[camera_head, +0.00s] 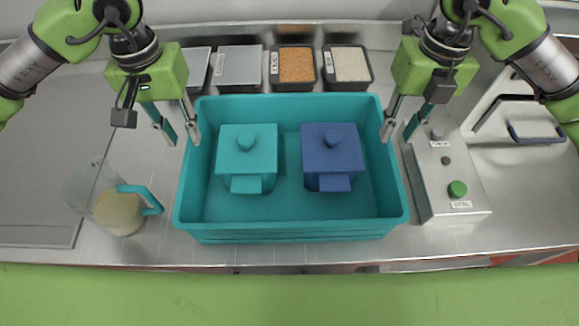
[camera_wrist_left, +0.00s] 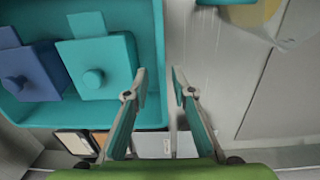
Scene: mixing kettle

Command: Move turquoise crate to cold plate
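The turquoise crate (camera_head: 290,210) stands on the steel counter in the middle of the head view. It holds a turquoise lidded box (camera_head: 247,150) and a dark blue lidded box (camera_head: 330,150). My left gripper (camera_head: 183,140) is open at the crate's left wall. In the left wrist view (camera_wrist_left: 159,72) its parted fingers appear on either side of that wall (camera_wrist_left: 159,50). My right gripper (camera_head: 398,137) is open at the crate's right wall, its inner finger over the rim. I cannot tell whether either touches the crate. No surface is clearly identifiable as the cold plate.
A clear jug (camera_head: 120,212) with a turquoise handle and yellowish contents stands left of the crate. A grey control box (camera_head: 445,180) with a green button stands close on the right. Several small trays, including orange grains (camera_head: 296,64), line the back. A flat metal panel (camera_head: 40,190) lies at left.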

